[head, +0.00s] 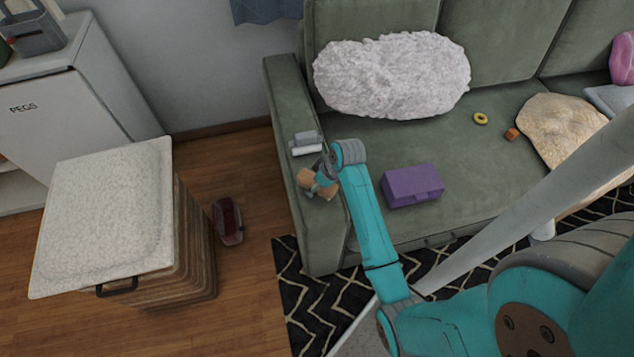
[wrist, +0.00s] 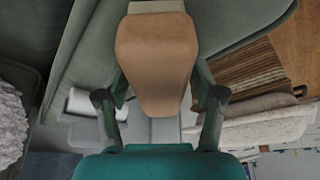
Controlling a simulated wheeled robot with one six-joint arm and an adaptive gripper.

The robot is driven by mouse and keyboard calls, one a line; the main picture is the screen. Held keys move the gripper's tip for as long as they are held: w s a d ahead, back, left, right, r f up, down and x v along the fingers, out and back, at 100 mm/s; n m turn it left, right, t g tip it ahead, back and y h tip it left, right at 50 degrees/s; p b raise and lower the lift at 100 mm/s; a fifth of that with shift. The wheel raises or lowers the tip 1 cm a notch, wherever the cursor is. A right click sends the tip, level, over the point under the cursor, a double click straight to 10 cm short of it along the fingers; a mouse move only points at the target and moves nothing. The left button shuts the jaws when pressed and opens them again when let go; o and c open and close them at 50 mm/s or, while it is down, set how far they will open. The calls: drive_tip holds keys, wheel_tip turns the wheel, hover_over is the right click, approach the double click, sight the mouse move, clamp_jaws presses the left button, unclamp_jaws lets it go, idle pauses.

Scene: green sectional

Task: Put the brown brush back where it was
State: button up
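The brown brush (head: 320,183) is at my gripper (head: 322,174), over the sofa's left armrest (head: 316,235). In the wrist view the brush (wrist: 156,55) has a wide tan-brown body with a pale strip along its top edge. It lies between the two fingers of my gripper (wrist: 160,85), which close in on its sides. In the head view my gripper covers part of the brush. I cannot tell whether the brush touches the armrest.
A grey and white item (head: 306,143) lies on the armrest just behind the brush. A purple box (head: 412,186) and a fluffy pillow (head: 392,75) are on the sofa seat. A cushioned-top hamper (head: 105,215) and a dark red item (head: 228,221) stand on the floor left.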

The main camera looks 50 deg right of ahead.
drive_tip(key=v, duration=1.2)
drive_tip(key=shift+w+r, duration=0.1)
drive_tip(key=shift+r, duration=0.1)
drive_tip(key=shift+a+f, duration=0.3)
drive_tip(key=shift+m+t+h, duration=0.5)
drive_tip(key=shift+m+t, duration=0.1)
drive_tip(key=shift+t, duration=0.2)
drive_tip(key=s+a+f, duration=0.1)
drive_tip(key=a, duration=0.1)
drive_tip(key=s+a+f, duration=0.1)
drive_tip(key=a+f, duration=0.1)
drive_tip(key=a, duration=0.1)
drive_tip(key=s+a+f, duration=0.1)
drive_tip(key=a+f, duration=0.1)
drive_tip(key=shift+s+a+f, duration=0.15)
drive_tip(key=shift+f, duration=0.05)
drive_tip(key=s+a+m+t+h, duration=0.1)
drive_tip(key=s+a+t, duration=0.2)
drive_tip(key=s+a, duration=0.5)
drive_tip(key=s+a+r+t, duration=0.2)
drive_tip(key=s+a+r, duration=0.1)
drive_tip(key=s+r, duration=0.4)
drive_tip(key=s+a+r+t+y, duration=0.1)
drive_tip(key=s+a+r+t, duration=0.2)
drive_tip(key=s+r, duration=0.5)
drive_tip(key=shift+s+a+r+t, duration=0.2)
drive_tip(key=shift+s+r+t, duration=0.1)
drive_tip(key=shift+s, duration=0.55)
